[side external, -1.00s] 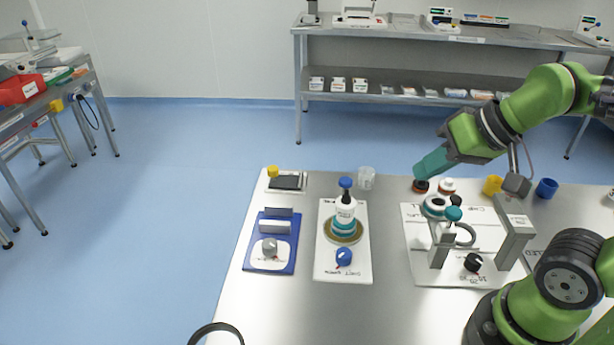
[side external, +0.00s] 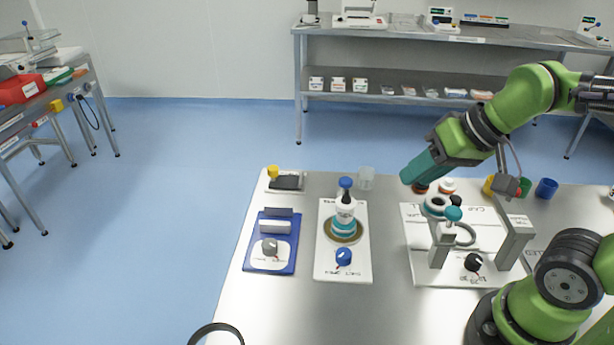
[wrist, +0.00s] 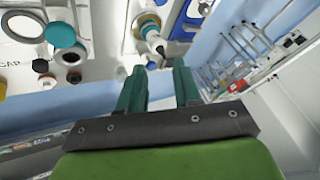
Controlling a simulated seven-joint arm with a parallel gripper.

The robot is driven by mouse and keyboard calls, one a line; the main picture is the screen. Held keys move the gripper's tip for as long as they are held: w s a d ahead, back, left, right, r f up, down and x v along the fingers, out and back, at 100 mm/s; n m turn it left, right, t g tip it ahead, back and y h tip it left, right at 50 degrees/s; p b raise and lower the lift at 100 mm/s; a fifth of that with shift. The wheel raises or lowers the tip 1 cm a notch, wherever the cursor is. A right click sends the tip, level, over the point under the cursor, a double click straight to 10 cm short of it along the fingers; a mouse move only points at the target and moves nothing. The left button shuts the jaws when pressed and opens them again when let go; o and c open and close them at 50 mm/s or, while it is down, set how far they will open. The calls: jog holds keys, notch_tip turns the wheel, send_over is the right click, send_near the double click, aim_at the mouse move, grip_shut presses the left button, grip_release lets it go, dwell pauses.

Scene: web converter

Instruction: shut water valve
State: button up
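Several knobs sit on the table; their labels are too small to read, so I cannot tell which is the water valve. A blue knob (side external: 344,257) is on a white plate (side external: 329,269), in front of a blue-capped bottle (side external: 345,213). A grey knob (side external: 270,246) is on a blue plate (side external: 253,262). A black knob (side external: 473,262) and a teal knob (side external: 453,213) are on the right-hand white board. The teal knob also shows in the wrist view (wrist: 60,34). My gripper (side external: 406,178) is above the table's back part. Its fingers (wrist: 159,68) are apart and empty.
A clear cup (side external: 366,178) stands behind the bottle. Coloured caps, including a blue one (side external: 546,188), stand along the back right. A grey post (side external: 515,236) and a ring-topped stand (side external: 439,245) rise from the right board. The table's front middle is clear.

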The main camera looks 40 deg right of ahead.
jog(key=o, duration=0.4)
jog(key=w, duration=0.1)
jog(key=w+a+f+g, duration=0.1)
jog(key=w+a+g, duration=0.1)
jog(key=shift+w+f+n+h, duration=0.1)
jog(key=shift+f+n+h, duration=0.2)
jog(key=shift+f, duration=0.1)
jog(key=g+h, duration=0.1)
jog(key=g, duration=0.3)
send_over(345, 254)
notch_tip(345, 254, down, 2)
jog(key=shift+m, duration=0.4)
notch_tip(345, 254, down, 17)
jog(key=shift+r, duration=0.2)
jog(key=c, duration=1)
